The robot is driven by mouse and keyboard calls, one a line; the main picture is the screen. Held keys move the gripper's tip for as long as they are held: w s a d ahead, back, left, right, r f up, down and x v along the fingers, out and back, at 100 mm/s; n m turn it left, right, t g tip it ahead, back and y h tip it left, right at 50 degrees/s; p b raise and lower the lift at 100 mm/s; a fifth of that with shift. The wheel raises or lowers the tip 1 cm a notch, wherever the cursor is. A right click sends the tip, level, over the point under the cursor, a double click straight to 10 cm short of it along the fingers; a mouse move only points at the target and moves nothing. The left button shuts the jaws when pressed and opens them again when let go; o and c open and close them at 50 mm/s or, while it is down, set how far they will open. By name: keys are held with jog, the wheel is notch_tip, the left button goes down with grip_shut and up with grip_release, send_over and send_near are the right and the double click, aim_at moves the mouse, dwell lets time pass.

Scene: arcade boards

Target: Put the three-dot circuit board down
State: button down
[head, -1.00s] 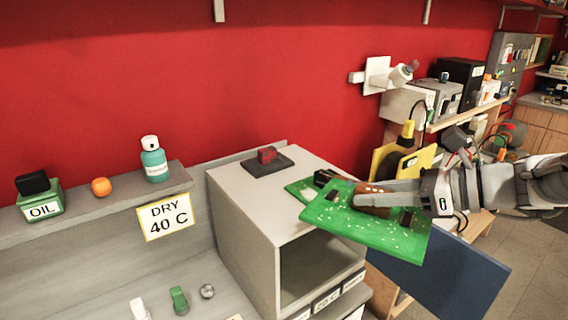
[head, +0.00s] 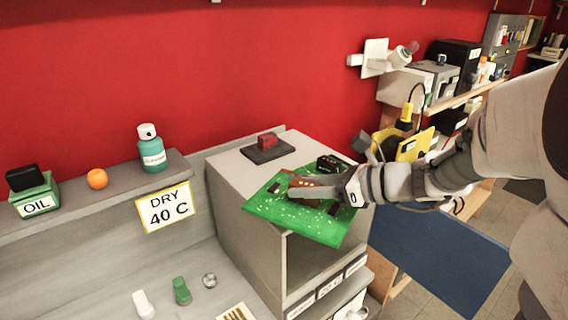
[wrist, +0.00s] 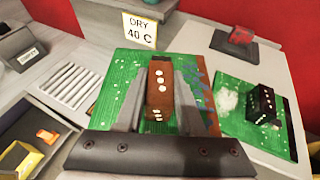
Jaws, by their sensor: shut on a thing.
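The three-dot circuit board (head: 285,213) is green, with a brown block marked by three white dots (wrist: 160,83). My gripper (head: 308,190) is shut on that block, one finger on each side in the wrist view (wrist: 162,112). The held board is over the front part of the grey cabinet top (head: 228,166) and sticks out past its front edge. I cannot tell whether it touches the top. A second green board (wrist: 233,107) with a black dotted block (wrist: 262,106) lies to the right in the wrist view. In the head view the held board partly hides it.
A red block on a dark base (head: 267,148) stands at the back of the cabinet top. A shelf at left holds a green bottle (head: 152,150), an orange ball (head: 97,179) and an oil can (head: 36,195). A "DRY 40 C" sign (head: 166,206) hangs beside the cabinet.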

aim_at(299, 205)
jog(key=shift+x, duration=0.9)
jog(key=shift+f, duration=2.1)
jog(key=shift+f+b, duration=0.3)
jog(key=c, duration=0.5)
grip_release()
jog(key=shift+r, duration=0.1)
jog(key=shift+r, duration=0.1)
